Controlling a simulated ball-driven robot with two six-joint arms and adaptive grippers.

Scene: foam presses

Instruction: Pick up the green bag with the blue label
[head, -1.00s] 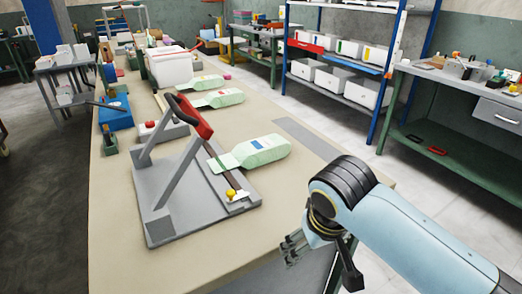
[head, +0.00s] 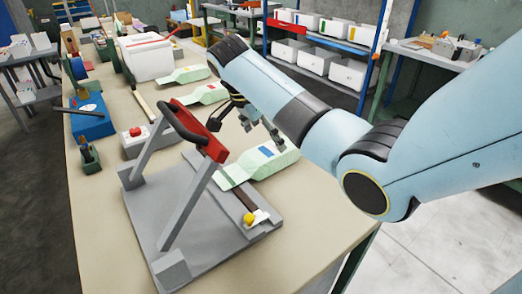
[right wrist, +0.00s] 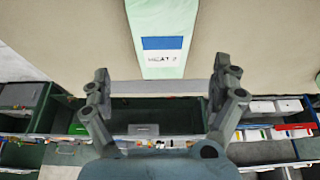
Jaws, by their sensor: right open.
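A pale green bag (head: 246,170) with a blue label (head: 267,148) lies on the table, its left end by the grey press (head: 200,222). In the right wrist view the bag (right wrist: 150,18) comes in at the top centre, its blue and white label (right wrist: 162,46) facing the camera. My right gripper (head: 263,133) is above the bag's far side in the head view, open and empty. In the wrist view its fingers (right wrist: 163,80) stand wide apart, with the bag's end above and between them. My left gripper is not in view.
Two more green bags (head: 206,95) (head: 187,75) lie farther back. The press's raised red handle (head: 196,137) stands close left of the labelled bag. A red-button box (head: 137,134) and a white container (head: 146,57) are on the left and back. Table to the bag's right is clear.

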